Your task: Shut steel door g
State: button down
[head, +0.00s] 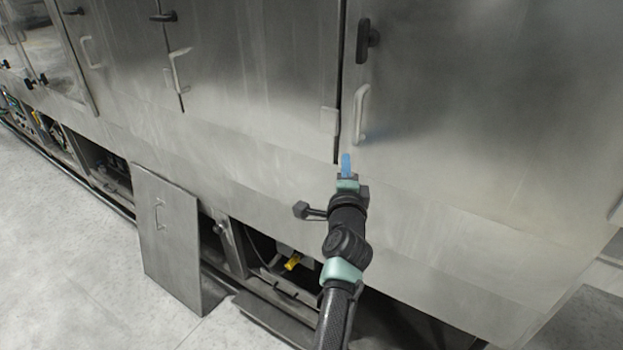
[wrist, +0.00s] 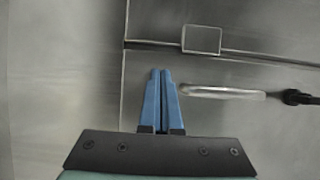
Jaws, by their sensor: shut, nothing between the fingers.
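A large steel door (head: 480,90) fills the right of the head view, with a pale bar handle (head: 361,113) and a black latch (head: 367,40) near its left edge. No letter shows, so I cannot confirm it is door g. A thin dark gap runs along its left edge; I cannot tell if it is fully shut. My gripper (head: 346,160) is shut and empty, just below the handle near the door's lower left corner. In the wrist view its blue fingers (wrist: 161,73) lie beside the end of the handle (wrist: 222,91). Contact with the door is unclear.
Another steel door (head: 260,70) with a handle (head: 179,70) adjoins on the left. A loose steel panel (head: 165,240) leans against the base. Open bays with pipes and a yellow part (head: 292,262) lie below. Pale floor (head: 70,270) is clear at left.

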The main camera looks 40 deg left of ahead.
jog(key=shift+s+a+p, duration=1.75)
jog(key=shift+s+a, duration=1.75)
jog(key=shift+s, duration=0.7)
jog(key=d+r+n+t+h, duration=0.1)
jog(key=d+r+n+t, duration=0.2)
jog(key=d+r, duration=0.95)
jog(key=d+r+n+t+h, duration=0.3)
jog(key=d+r, duration=0.6)
jog(key=r, duration=0.7)
jog(key=s+d+r+n+t+h, duration=0.5)
jog(key=s+d+r+t, duration=0.1)
jog(key=s+d+r, duration=0.9)
jog(key=s+r, duration=0.2)
jog(key=s, duration=0.2)
jog(key=shift+s+d+n+b, duration=0.15)
jog(key=shift+d+n+b, duration=0.15)
jog(key=shift+n+b, duration=0.1)
